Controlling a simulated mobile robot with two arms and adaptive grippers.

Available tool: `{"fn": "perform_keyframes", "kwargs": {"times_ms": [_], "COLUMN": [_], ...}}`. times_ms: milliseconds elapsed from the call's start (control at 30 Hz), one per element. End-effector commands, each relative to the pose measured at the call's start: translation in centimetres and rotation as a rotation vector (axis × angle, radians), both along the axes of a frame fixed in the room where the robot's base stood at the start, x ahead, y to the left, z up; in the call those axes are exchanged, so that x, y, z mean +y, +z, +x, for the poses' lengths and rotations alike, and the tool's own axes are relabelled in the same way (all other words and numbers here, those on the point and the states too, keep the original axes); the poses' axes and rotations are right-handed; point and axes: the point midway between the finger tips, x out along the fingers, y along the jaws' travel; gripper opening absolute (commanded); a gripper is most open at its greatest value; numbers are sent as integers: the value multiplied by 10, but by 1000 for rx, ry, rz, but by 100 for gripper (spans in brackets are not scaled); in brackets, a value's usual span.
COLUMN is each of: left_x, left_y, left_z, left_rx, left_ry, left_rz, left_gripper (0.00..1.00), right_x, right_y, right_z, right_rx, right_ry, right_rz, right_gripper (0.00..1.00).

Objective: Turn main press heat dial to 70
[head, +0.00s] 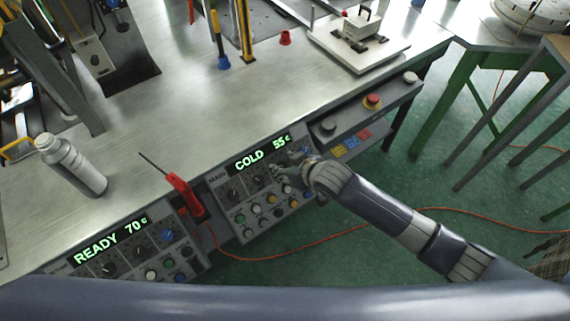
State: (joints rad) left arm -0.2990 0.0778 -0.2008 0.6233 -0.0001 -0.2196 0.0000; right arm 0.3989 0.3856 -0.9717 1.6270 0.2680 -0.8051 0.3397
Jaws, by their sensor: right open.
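The main press control panel (243,220) is on the front of the workbench, labelled MAIN. Its display (262,155) reads COLD 55 c in green. Black dials (235,195) sit below the display, with several coloured buttons under them. My right gripper (279,171) is open at the upper right part of this panel, close to the dials just below the display. The gripper hides some of the dials there, and I cannot tell if it touches one. My left gripper is not in view.
A second panel (190,245) at the lower left reads READY 70 c. A grey bottle (72,165) stands left. Emergency button (372,101) is right. An orange cable (330,232) runs along the green floor.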

Motion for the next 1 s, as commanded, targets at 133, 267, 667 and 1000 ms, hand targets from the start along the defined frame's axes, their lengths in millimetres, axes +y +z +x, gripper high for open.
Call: {"fn": "perform_keyframes", "kwargs": {"times_ms": [133,267,667,1000], "left_x": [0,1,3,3], "left_y": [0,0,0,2], "left_z": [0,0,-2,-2], "left_rx": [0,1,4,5], "left_ry": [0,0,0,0], "left_rz": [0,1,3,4], "left_gripper": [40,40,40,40], "right_x": [4,5,5,5], "right_y": [-6,-9,-9,-8], "right_z": [6,8,8,7], "right_rx": [-2,-1,-1,9], "right_ry": [0,1,-1,-13], "right_rz": [-1,0,0,13], "right_gripper": [45,45,4,1]}}
